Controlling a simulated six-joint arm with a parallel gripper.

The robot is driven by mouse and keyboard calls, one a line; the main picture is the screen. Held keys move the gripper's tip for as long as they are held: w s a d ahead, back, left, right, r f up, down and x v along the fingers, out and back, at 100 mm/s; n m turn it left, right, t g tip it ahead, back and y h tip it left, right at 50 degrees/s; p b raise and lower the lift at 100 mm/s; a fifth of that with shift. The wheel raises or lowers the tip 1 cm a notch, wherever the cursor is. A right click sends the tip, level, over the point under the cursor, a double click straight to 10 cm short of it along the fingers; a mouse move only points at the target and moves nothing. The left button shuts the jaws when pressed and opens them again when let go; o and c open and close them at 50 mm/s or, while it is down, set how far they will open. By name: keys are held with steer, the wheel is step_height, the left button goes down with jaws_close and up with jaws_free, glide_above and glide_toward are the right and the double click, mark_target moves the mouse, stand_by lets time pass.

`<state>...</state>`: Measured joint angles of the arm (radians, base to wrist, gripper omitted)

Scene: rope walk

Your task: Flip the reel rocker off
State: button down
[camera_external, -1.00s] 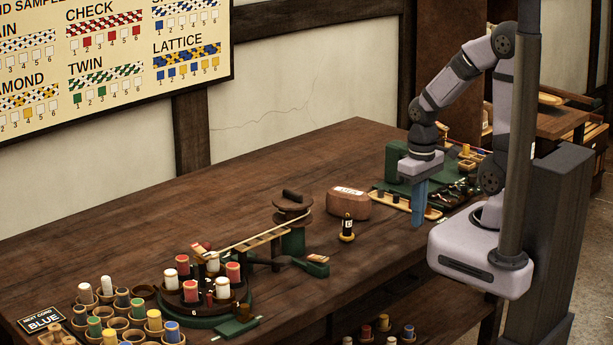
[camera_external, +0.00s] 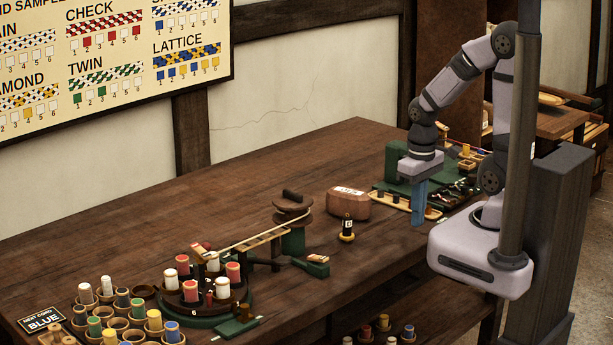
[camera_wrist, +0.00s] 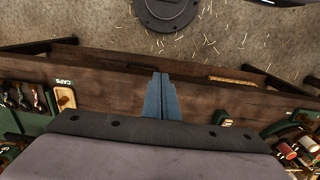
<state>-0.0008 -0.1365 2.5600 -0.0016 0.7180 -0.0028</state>
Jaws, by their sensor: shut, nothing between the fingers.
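The wooden reel (camera_external: 292,206) stands on a green post at the middle of the bench. A small green block with a pale and red top (camera_external: 317,259) sits at its foot and looks like the reel rocker; its on or off position is too small to tell. My gripper (camera_external: 418,222) points straight down above the right part of the bench, well to the right of the block and apart from it. Its blue fingers are together and empty.
A round green-based carousel (camera_external: 205,292) with red and white bobbins stands left of the reel. A wooden block (camera_external: 349,202) and a small dark and yellow bobbin (camera_external: 347,230) lie between reel and gripper. A caps tray (camera_wrist: 65,98) is near my gripper.

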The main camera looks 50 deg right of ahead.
steer(key=n+g+p, duration=0.1)
steer(key=n+p, duration=0.2)
steer(key=n, duration=0.1)
glide_above(322, 257)
steer(key=d, duration=0.4)
steer(key=f, duration=0.1)
steer(key=w+a+r+m, duration=0.1)
steer(key=w+a+r, duration=0.4)
steer(key=w+r, duration=0.15)
steer(key=s+r+m, duration=0.1)
steer(key=s+d+r+m+g, duration=0.1)
steer(key=r+m, duration=0.1)
steer(key=shift+s+g, duration=0.2)
steer(key=shift+g, duration=0.1)
steer(key=shift+f, duration=0.1)
steer(key=p+x, duration=0.4)
steer(key=x, duration=0.9)
steer(key=shift+s+f, duration=0.15)
steer(key=shift+f, duration=0.2)
